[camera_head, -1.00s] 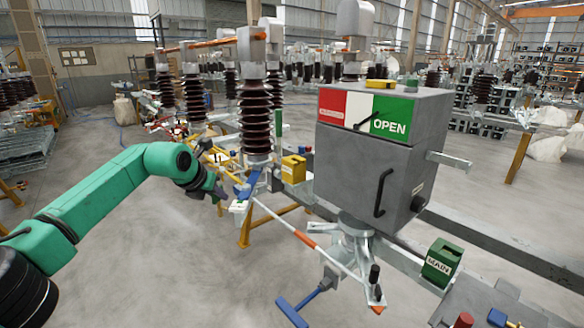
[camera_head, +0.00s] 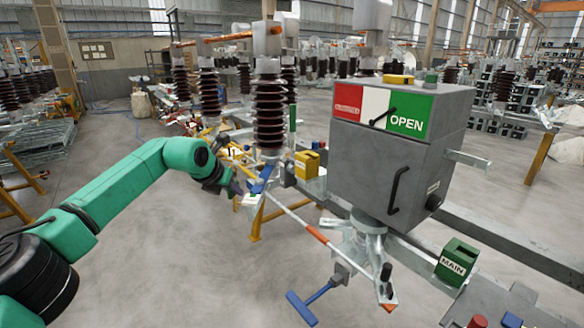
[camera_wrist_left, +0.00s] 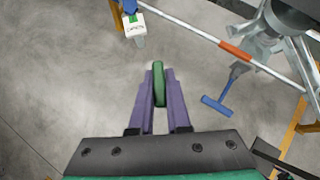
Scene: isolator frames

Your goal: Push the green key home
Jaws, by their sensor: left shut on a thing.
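My left gripper (camera_wrist_left: 158,95) is shut on the green key (camera_wrist_left: 158,80), which stands between its two purple fingers in the left wrist view. In the head view the gripper (camera_head: 234,186) is small and dark, left of the big grey box, and the key cannot be made out there. A green block marked MAIN (camera_head: 456,262), with a dark opening on top, sits on the grey beam at the lower right, well away from the gripper. A white piece with a green mark (camera_wrist_left: 135,24) is ahead of the fingers. My right gripper is not in view.
The grey box (camera_head: 395,165) with the OPEN sign stands between my gripper and the MAIN block. A yellow block (camera_head: 307,164), a red-and-white rod (camera_head: 312,231) and a blue T-handle (camera_head: 302,308) are nearby. Open floor lies below the gripper.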

